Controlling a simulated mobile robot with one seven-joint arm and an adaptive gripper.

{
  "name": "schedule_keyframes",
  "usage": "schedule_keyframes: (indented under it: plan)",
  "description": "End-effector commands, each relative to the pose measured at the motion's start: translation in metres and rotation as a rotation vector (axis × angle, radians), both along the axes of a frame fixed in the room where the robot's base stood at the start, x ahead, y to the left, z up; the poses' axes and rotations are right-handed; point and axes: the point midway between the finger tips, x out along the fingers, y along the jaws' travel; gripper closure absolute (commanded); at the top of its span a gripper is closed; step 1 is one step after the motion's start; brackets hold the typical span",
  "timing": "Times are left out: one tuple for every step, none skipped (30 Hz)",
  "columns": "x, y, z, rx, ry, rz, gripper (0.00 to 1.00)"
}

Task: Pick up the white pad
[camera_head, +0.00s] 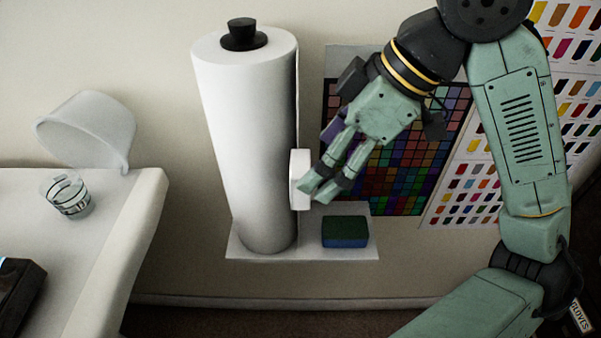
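The white pad (300,172) is a small upright block just right of the tall white roll. My gripper (315,190) reaches down and left from the upper right, with its fingertips at the pad's right side. The fingers lie close together in this view. I cannot tell whether they grip the pad, only touch it, or stop just short of it. I also cannot tell whether the pad's lower end rests on the shelf or is above it.
The white roll (246,150) with a black knob stands on a small white shelf (300,254). A green and blue sponge (345,232) lies on the shelf's right part. Colour charts hang behind. A white table (75,240) at left holds a clear cup (68,195).

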Motion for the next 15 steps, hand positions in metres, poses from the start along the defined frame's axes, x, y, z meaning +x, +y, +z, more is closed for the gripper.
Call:
schedule_keyframes:
  plan:
    - [0.000,0.002,-0.003,0.001,0.000,0.001,0.21]
    - [0.000,0.003,-0.004,0.001,0.000,0.002,0.21]
    - [0.000,0.005,-0.006,0.000,0.000,0.002,0.21]
    - [0.001,0.007,-0.008,0.001,0.000,0.002,0.21]
    - [0.001,0.009,-0.010,0.001,0.001,0.003,0.21]
    - [0.001,0.014,-0.014,0.001,0.000,0.005,0.21]
    - [0.002,0.017,-0.017,0.001,0.002,0.002,0.21]
    - [0.002,0.020,-0.021,0.000,0.001,0.000,0.21]
    - [0.003,0.024,-0.026,0.000,0.001,0.002,0.21]
    - [0.004,0.026,-0.031,0.001,0.001,0.000,0.21]
    - [0.004,0.028,-0.035,0.000,0.001,0.000,0.21]
    - [0.005,0.030,-0.039,0.000,0.002,-0.001,0.21]
    - [0.005,0.031,-0.041,0.001,0.002,-0.001,0.21]
    - [0.005,0.032,-0.043,0.001,0.002,-0.001,0.21]
    - [0.005,0.033,-0.045,0.001,0.000,-0.001,0.21]
